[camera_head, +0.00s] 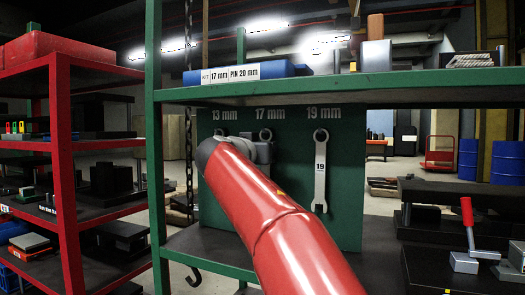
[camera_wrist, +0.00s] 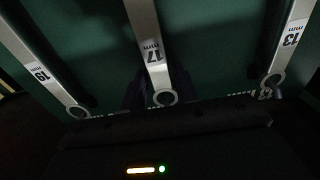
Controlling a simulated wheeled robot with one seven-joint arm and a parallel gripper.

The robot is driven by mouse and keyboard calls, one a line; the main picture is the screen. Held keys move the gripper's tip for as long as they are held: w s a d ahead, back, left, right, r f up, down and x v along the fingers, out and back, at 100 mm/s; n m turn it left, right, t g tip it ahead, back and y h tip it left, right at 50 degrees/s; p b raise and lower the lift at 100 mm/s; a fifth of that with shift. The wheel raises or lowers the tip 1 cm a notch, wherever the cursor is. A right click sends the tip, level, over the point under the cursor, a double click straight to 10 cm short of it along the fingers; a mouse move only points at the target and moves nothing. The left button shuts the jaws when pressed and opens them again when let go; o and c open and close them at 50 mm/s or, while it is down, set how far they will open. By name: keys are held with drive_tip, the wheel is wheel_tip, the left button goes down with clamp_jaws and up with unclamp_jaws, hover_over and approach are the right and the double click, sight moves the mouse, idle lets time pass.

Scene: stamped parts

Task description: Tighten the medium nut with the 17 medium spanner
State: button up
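The 17 mm spanner (camera_wrist: 151,52) hangs at the middle of the green board; in the wrist view its labelled shank runs down to a ring end. My gripper (camera_wrist: 160,95) is at this spanner, with dark finger shapes on both sides of the shank. The wrist picture is too dark to tell whether they touch it. I see no medium nut.
The 19 mm spanner (camera_head: 320,170) hangs to the right on the green board (camera_head: 345,210). The 13 mm spanner (camera_wrist: 287,45) hangs on the other side, mostly hidden in the head view. A green shelf (camera_head: 380,88) runs above, and a red rack (camera_head: 62,160) stands at left.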

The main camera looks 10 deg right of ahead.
clamp_jaws()
drive_tip(key=shift+s+a+r, duration=0.15)
drive_tip(key=shift+s+r, duration=0.05)
drive_tip(key=shift+r, duration=0.1)
drive_tip(key=shift+s+a+r, duration=0.3)
drive_tip(key=shift+s, duration=0.1)
idle(0.3)
drive_tip(key=shift+b+v, duration=1)
drive_tip(key=shift+v, duration=0.45)
